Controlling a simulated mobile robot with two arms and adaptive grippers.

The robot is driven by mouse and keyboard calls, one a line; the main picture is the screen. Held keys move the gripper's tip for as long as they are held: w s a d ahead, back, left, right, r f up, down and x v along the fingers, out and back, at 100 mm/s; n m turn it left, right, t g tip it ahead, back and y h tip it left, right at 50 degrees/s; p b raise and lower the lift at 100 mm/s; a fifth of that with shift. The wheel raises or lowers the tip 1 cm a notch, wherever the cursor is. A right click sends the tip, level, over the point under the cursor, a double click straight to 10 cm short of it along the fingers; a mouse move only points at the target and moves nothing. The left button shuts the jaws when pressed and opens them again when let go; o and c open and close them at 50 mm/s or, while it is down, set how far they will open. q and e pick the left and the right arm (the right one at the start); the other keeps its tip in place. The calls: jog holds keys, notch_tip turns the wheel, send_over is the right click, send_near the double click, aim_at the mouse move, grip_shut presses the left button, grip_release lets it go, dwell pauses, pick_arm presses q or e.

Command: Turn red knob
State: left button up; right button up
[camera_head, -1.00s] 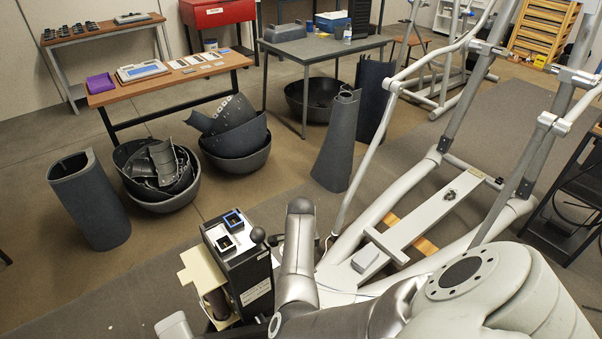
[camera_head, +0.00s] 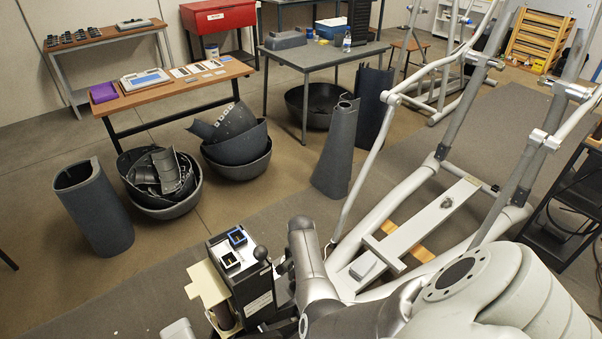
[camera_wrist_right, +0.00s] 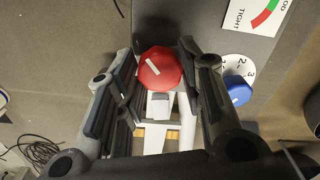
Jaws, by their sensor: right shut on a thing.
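The red knob (camera_wrist_right: 160,70) is a rounded red cap with a white mark, on the side of a dark housing in the right wrist view. My right gripper (camera_wrist_right: 158,60) has one finger on each side of it and is shut on it. A blue knob (camera_wrist_right: 238,91) with a numbered white dial sits to the right. In the head view, my right gripper (camera_head: 285,269) is at the right side of the black housing (camera_head: 248,283). The red knob is hidden there. My left gripper is not in view.
A black ball-tipped lever (camera_head: 260,253) stands on the housing beside my right gripper. The elliptical's grey frame (camera_head: 400,243) extends to the right. A dark curved cover (camera_head: 338,150) stands on the floor behind.

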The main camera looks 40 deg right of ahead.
jog(key=n+p, duration=0.2)
jog(key=n, duration=0.3)
jog(key=shift+r+n+p, duration=0.1)
jog(key=shift+n+p, duration=0.2)
jog(key=n+p, duration=0.1)
jog(key=n, duration=0.1)
jog(key=shift+n, duration=0.4)
jog(key=n, duration=0.3)
jog(key=shift+n+p, duration=0.3)
jog(key=shift+p, duration=0.05)
jog(key=n, duration=0.6)
jog(key=shift+p, duration=0.35)
jog(key=n, duration=0.6)
jog(key=shift+n, duration=0.4)
jog(key=o, duration=1)
jog(key=shift+o, duration=0.2)
